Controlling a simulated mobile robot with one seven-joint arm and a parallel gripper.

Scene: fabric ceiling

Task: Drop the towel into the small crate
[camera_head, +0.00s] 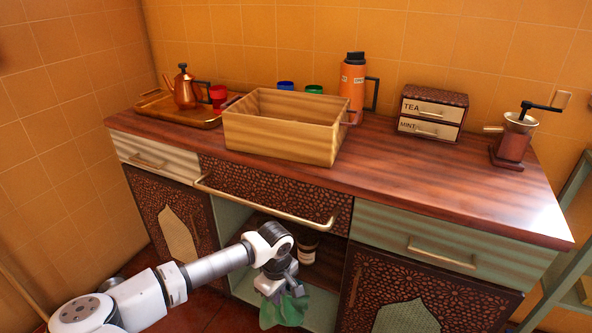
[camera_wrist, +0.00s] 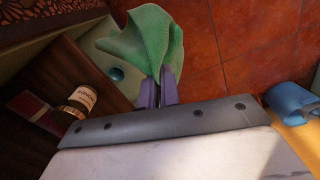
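A green towel (camera_head: 284,309) hangs from my gripper (camera_head: 281,284) in front of the open shelf under the counter. In the wrist view the towel (camera_wrist: 147,42) is pinched between the two fingers of my gripper (camera_wrist: 158,88), which are close together. The small crate (camera_head: 287,133) is a light wooden box on the counter, left of centre, with handles at its ends. My gripper is below and in front of the crate, lower than the counter top. The floor of the crate is mostly hidden by its front wall.
On the counter stand a tray (camera_head: 152,113) with a copper teapot (camera_head: 187,92), an orange flask (camera_head: 352,82) behind the crate, a tea drawer box (camera_head: 433,112) and a grinder (camera_head: 514,140). A drawer with a long handle (camera_head: 265,205) is above my gripper. A jar (camera_wrist: 82,98) sits on the shelf.

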